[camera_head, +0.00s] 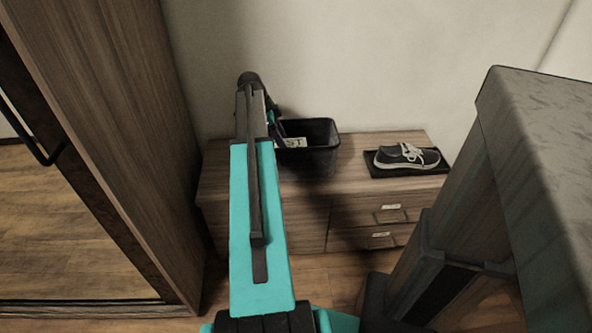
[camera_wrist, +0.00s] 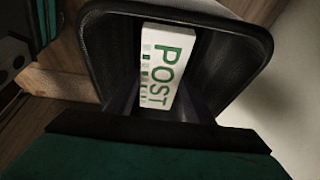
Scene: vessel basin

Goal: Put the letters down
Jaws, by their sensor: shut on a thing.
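The letters (camera_wrist: 165,66) are a white stack with green "POST" print, lying within the rim of a black bin (camera_wrist: 235,50) in the wrist view. In the head view the letters (camera_head: 293,142) show as a small white patch at the bin's (camera_head: 322,150) left side. My gripper (camera_head: 278,128) is at the bin's opening and is shut on the letters. Its fingers are mostly hidden by my arm in the head view and dark in the wrist view. I cannot tell whether the letters touch the bin's floor.
The bin stands on a low wooden cabinet (camera_head: 355,155) with drawers against the wall. A dark shoe (camera_head: 405,157) sits on a black tray (camera_head: 438,168) to its right. A tall wooden wardrobe (camera_head: 110,110) stands at the left. Some cabinet top is free between bin and tray.

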